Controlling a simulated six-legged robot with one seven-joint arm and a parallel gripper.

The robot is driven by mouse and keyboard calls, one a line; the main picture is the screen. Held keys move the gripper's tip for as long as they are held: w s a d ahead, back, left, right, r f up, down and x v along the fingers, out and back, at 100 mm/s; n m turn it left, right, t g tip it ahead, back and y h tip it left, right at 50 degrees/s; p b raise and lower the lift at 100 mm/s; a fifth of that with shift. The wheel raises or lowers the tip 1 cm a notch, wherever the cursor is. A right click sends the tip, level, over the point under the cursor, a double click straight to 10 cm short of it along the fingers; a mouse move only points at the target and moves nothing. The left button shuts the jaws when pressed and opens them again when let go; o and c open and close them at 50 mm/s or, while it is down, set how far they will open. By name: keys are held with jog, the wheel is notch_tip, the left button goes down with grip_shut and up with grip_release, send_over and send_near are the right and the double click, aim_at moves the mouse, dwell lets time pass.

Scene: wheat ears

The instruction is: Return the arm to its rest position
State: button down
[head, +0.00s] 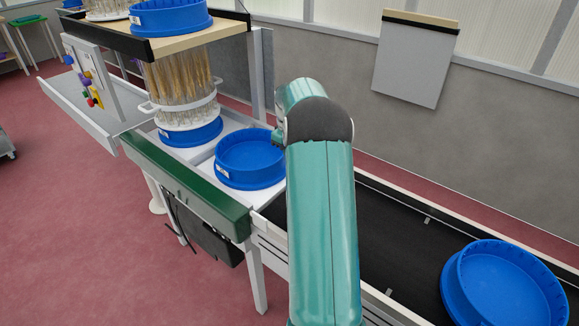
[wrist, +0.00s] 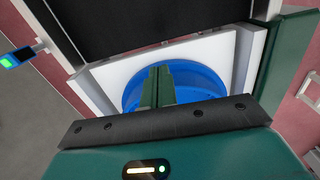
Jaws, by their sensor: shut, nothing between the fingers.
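My arm (head: 322,215) rises from the bottom of the head view and bends at its upper joint; my gripper is hidden behind it there. In the wrist view my gripper (wrist: 158,72) has its two green fingers together with nothing between them. Behind the fingers is an empty-looking blue round tray (wrist: 205,83) on a white surface. The head view shows a blue tray (head: 250,160) on the white bench just left of my arm. I cannot tell how high the fingertips are above the tray.
A clear cylinder of wheat ears (head: 181,82) stands in a blue base (head: 190,133) under a wooden shelf (head: 205,34). A black conveyor (head: 400,235) runs to the right, with another blue tray (head: 508,290) on it. A green beam (head: 190,188) edges the bench. Red floor (head: 70,230) is open at left.

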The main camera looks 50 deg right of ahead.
jog(key=shift+w+a+r, duration=0.1)
jog(key=shift+w+r, duration=0.1)
jog(key=shift+r, duration=1.35)
jog(key=s+a+r+t, duration=0.1)
jog(key=a+r, duration=0.4)
jog(key=a, duration=0.3)
jog(key=s+a+r+h, duration=0.1)
jog(key=a+r, duration=0.4)
jog(key=a, duration=0.3)
jog(key=s+a+r+t, duration=0.15)
jog(key=a+r, duration=0.25)
jog(key=a, duration=0.4)
jog(key=s+a+f+t+y, duration=0.1)
jog(key=s+a+t, duration=0.2)
jog(key=s+a, duration=1.6)
jog(key=shift+s+a+m, duration=0.15)
jog(key=shift+s+m, duration=0.15)
